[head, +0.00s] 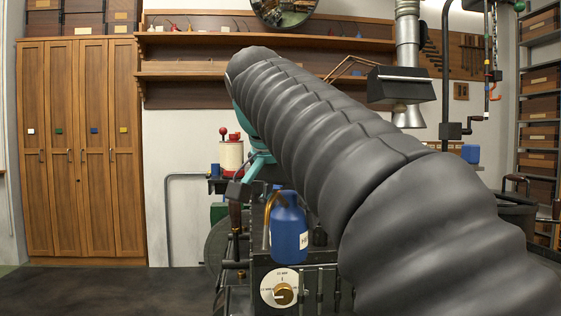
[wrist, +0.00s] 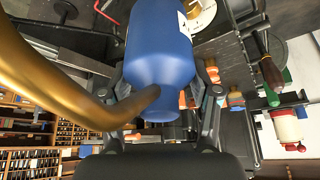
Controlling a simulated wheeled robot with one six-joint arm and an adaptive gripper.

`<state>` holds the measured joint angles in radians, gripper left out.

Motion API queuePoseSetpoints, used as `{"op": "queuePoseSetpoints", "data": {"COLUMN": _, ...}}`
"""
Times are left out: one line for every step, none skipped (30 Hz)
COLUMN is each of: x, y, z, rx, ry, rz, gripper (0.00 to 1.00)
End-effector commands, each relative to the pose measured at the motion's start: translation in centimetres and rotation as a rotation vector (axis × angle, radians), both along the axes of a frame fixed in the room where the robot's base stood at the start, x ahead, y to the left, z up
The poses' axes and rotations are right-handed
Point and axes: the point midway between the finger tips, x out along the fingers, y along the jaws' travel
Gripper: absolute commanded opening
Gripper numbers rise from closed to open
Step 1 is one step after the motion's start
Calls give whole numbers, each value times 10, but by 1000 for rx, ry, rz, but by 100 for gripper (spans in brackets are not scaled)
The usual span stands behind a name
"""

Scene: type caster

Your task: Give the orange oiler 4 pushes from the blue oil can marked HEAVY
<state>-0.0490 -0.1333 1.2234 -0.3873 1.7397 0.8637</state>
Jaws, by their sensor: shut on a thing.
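The blue oil can (head: 289,228) is upright in the head view, above a panel with a dial, with a curved brass spout (head: 268,212) on its left. Its white label is turned partly away; only "HE" can be read. In the wrist view the can (wrist: 160,42) fills the middle, with the spout (wrist: 45,85) sweeping across the left. My gripper (wrist: 160,75) is shut on the can, a finger on each side. I cannot pick out the orange oiler for certain; small orange parts (wrist: 236,97) show beyond the can in the wrist view.
A white and red pot (head: 231,158) stands behind the can to the left. The dial (head: 283,289) is on the panel below. My dark sleeved arm hides much of the right and middle. Wooden lockers (head: 80,150) stand at the left wall, with open floor before them.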

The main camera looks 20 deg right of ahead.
Motion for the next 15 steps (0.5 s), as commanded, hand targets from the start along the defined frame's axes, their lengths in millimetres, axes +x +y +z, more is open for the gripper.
{"op": "queuePoseSetpoints", "data": {"x": 7, "y": -5, "z": -5, "rx": -17, "ry": -15, "rz": -13, "gripper": 19}}
{"op": "queuePoseSetpoints", "data": {"x": 13, "y": -9, "z": -8, "rx": -30, "ry": -31, "rz": -25, "gripper": 19}}
{"op": "queuePoseSetpoints", "data": {"x": 22, "y": -18, "z": -11, "rx": -45, "ry": -46, "rz": -48, "gripper": 19}}
{"op": "queuePoseSetpoints", "data": {"x": 28, "y": -26, "z": -12, "rx": -57, "ry": -60, "rz": -68, "gripper": 19}}
{"op": "queuePoseSetpoints", "data": {"x": 33, "y": -33, "z": -12, "rx": -66, "ry": -69, "rz": -88, "gripper": 19}}
{"op": "queuePoseSetpoints", "data": {"x": 41, "y": -43, "z": -12, "rx": -80, "ry": -84, "rz": -117, "gripper": 19}}
{"op": "queuePoseSetpoints", "data": {"x": 46, "y": -50, "z": -12, "rx": -89, "ry": -91, "rz": -144, "gripper": 19}}
{"op": "queuePoseSetpoints", "data": {"x": 50, "y": -58, "z": -11, "rx": -100, "ry": -100, "rz": -170, "gripper": 19}}
{"op": "queuePoseSetpoints", "data": {"x": 57, "y": -69, "z": -10, "rx": -114, "ry": -110, "rz": -209, "gripper": 19}}
{"op": "queuePoseSetpoints", "data": {"x": 61, "y": -77, "z": -9, "rx": -125, "ry": -119, "rz": -240, "gripper": 19}}
{"op": "queuePoseSetpoints", "data": {"x": 66, "y": -86, "z": -8, "rx": -136, "ry": -126, "rz": -271, "gripper": 19}}
{"op": "queuePoseSetpoints", "data": {"x": 71, "y": -97, "z": -5, "rx": -153, "ry": -134, "rz": -317, "gripper": 19}}
{"op": "queuePoseSetpoints", "data": {"x": 74, "y": -106, "z": -4, "rx": -165, "ry": -141, "rz": -352, "gripper": 19}}
{"op": "queuePoseSetpoints", "data": {"x": 77, "y": -113, "z": -1, "rx": -176, "ry": -147, "rz": -383, "gripper": 19}}
{"op": "queuePoseSetpoints", "data": {"x": 80, "y": -123, "z": 3, "rx": -192, "ry": -154, "rz": -424, "gripper": 19}}
